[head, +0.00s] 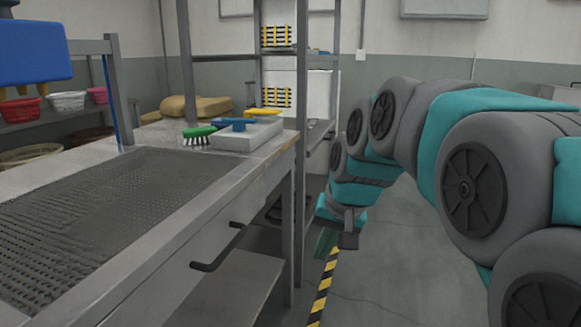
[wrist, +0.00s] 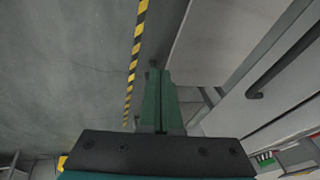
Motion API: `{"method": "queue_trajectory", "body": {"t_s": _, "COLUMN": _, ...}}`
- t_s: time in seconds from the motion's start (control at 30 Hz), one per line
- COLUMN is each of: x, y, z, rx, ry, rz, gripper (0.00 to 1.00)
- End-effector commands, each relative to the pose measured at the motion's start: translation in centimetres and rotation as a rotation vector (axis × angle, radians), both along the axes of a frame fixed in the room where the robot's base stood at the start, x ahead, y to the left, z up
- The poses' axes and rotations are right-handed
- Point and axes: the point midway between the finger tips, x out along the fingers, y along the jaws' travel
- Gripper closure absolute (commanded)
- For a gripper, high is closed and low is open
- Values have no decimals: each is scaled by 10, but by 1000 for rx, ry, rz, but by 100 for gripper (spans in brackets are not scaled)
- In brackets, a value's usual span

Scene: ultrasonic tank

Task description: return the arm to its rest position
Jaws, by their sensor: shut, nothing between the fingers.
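My arm, grey and teal, comes in from the right of the head view and bends down in front of the shelving. My gripper (head: 347,240) hangs low over the floor, to the right of the workbench, pointing down. In the wrist view my gripper (wrist: 158,75) shows its two green fingers pressed together, with nothing between them. It touches nothing that I can see. The fingertips are partly hard to make out in the head view.
The workbench (head: 180,230) with a perforated mat (head: 110,215) and dark handles fills the left. A tray (head: 245,137) with brushes stands at its far end. A metal shelf is behind. Yellow-black tape (head: 321,295) marks the floor; the floor (head: 400,290) to its right is clear.

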Motion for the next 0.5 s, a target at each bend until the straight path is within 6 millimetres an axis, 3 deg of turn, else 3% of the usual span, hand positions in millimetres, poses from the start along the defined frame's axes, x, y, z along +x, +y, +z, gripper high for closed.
{"method": "queue_trajectory", "body": {"t_s": 0.03, "x": -26, "y": -11, "z": -15, "rx": -25, "ry": 38, "rz": 9, "gripper": 100}}
{"method": "queue_trajectory", "body": {"t_s": 0.3, "x": -167, "y": -60, "z": -99, "rx": -145, "ry": 263, "rz": 86, "gripper": 100}}
{"method": "queue_trajectory", "body": {"t_s": 0.5, "x": -254, "y": -82, "z": -141, "rx": -199, "ry": 395, "rz": 146, "gripper": 100}}
